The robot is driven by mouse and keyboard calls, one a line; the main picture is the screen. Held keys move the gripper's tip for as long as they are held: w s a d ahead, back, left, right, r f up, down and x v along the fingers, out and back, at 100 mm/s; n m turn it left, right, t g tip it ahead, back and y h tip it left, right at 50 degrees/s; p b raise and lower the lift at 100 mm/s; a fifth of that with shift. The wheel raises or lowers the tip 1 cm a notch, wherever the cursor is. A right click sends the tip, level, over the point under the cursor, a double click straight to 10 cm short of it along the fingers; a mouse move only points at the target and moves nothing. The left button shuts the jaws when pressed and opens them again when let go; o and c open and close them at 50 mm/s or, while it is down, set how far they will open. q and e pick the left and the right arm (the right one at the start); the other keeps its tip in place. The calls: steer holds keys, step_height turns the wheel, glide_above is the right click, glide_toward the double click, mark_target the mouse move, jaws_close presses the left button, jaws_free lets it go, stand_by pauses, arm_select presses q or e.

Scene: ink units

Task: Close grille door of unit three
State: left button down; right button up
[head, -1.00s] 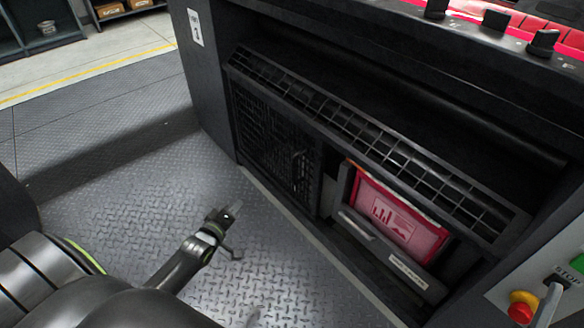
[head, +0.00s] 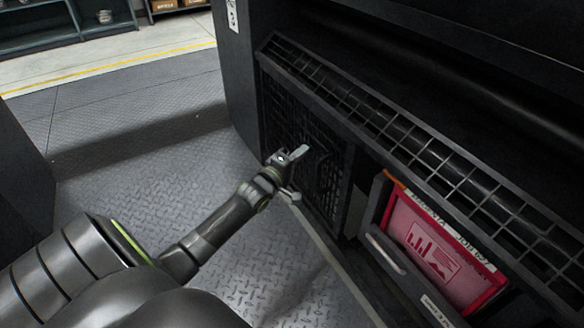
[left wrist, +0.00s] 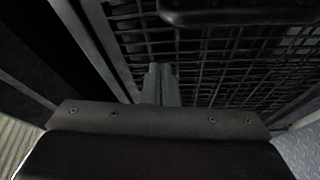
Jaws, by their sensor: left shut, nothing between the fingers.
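The dark mesh grille door (head: 332,178) stands low in the front of the dark unit, left of a pink-red cartridge. In the left wrist view, the shut fingers (left wrist: 162,84) point at the mesh (left wrist: 215,60), and a dark handle bar (left wrist: 235,13) crosses the top. Contact with the door cannot be made out. My right gripper is not in view.
A long slanted grille (head: 400,135) runs above the door. The pink-red cartridge (head: 435,245) sits in a holder with a pale handle to the right. The patterned metal floor (head: 130,190) at left is clear.

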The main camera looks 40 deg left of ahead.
mark_target(326, 147)
arm_select(q)
steer(key=shift+w+d+f+b, duration=0.1)
steer(key=shift+w+d+b, duration=0.15)
steer(key=shift+d, duration=0.4)
steer(key=shift+w+d+f+b, duration=0.15)
steer(key=shift+d+b, duration=0.1)
steer(key=shift+d, duration=0.35)
steer(key=shift+w+d+f+b, duration=0.1)
steer(key=shift+w+d+b, duration=0.15)
steer(key=shift+d, duration=0.4)
